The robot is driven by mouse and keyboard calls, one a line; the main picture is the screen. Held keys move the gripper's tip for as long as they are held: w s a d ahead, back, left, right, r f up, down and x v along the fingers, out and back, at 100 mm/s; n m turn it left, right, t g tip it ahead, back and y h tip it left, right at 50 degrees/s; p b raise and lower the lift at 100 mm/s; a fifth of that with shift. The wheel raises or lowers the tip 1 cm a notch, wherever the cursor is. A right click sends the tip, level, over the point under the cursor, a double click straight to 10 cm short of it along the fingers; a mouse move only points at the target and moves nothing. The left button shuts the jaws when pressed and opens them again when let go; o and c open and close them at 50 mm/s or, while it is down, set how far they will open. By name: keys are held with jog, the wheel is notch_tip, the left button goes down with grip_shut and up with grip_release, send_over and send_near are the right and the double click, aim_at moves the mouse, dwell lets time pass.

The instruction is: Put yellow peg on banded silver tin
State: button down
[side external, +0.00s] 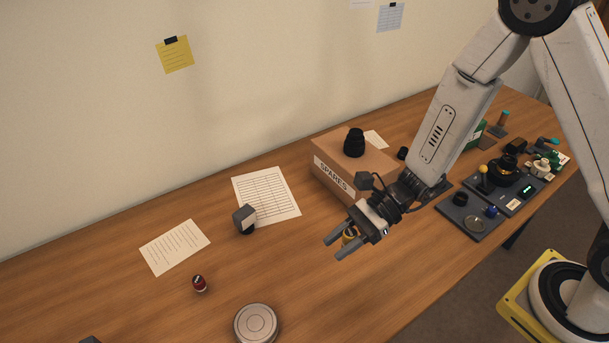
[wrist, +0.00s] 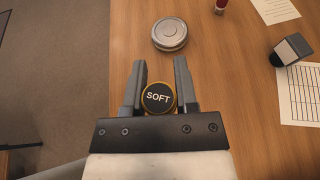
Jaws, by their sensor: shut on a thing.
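My gripper (side external: 342,244) is shut on the yellow peg (side external: 349,236), held above the table between the jaws. In the wrist view the peg (wrist: 158,98) shows a round black top marked "SOFT" with a yellow rim, between the two fingers of my gripper (wrist: 160,88). The banded silver tin (side external: 256,324) is a low round tin with ringed lid, on the table at the bottom of the side view. It also shows in the wrist view (wrist: 169,34), ahead of my fingertips and apart from the peg. Nothing is seen on its lid.
A small red object (side external: 200,284) stands left of the tin. A grey-black block (side external: 244,217) stands by a printed sheet (side external: 268,196). A SPARES box (side external: 345,168) is behind my gripper. Dark trays (side external: 468,218) with parts lie at right. Table around the tin is clear.

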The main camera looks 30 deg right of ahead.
jog(key=s+a+n+g, duration=0.4)
jog(key=s+a, duration=0.4)
jog(key=a, duration=0.2)
jog(key=shift+s+r+g+h, duration=0.35)
jog(key=shift+s+g+h, duration=0.05)
jog(key=shift+g, duration=0.2)
jog(key=shift+w+a, duration=0.1)
jog(key=shift+a, duration=0.05)
send_over(248, 330)
jog(key=s+d, duration=0.1)
notch_tip(248, 330, down, 8)
jog(key=shift+f, duration=0.15)
jog(key=shift+w+a+f, duration=0.3)
jog(key=shift+f, duration=0.25)
jog(key=shift+f, duration=0.1)
jog(key=shift+w+a+f, duration=0.15)
jog(key=shift+w+f, duration=0.05)
jog(key=shift+f, duration=1.5)
